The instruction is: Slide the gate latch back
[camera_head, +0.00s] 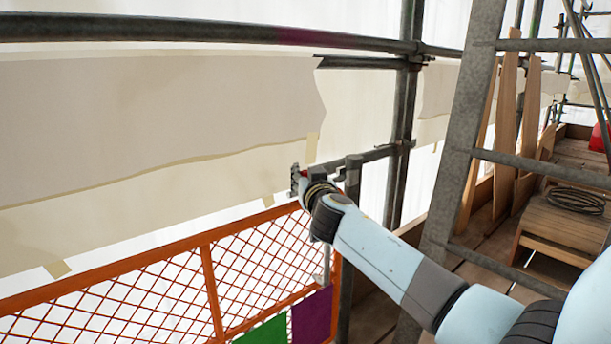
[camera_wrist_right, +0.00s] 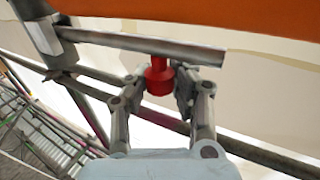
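The gate (camera_head: 208,275) is an orange frame with red-orange mesh, at the lower left of the head view. Its orange rail (camera_wrist_right: 200,15) crosses the top of the right wrist view. Below that rail runs a grey latch bar (camera_wrist_right: 140,42) with a red knob (camera_wrist_right: 159,76) hanging from it. My right gripper (camera_wrist_right: 161,88) has a finger close against each side of the knob and appears shut on it. In the head view my right gripper (camera_head: 301,178) is at the gate's upper right corner, its fingers small and partly hidden. My left gripper is out of view.
A grey scaffold post (camera_head: 402,120) and a ladder-like frame (camera_head: 462,160) stand right of the gate. A dark horizontal tube (camera_head: 200,30) runs above it, with pale sheeting (camera_head: 150,110) behind. Planks and a coiled cable (camera_head: 575,200) lie on the walkway at right.

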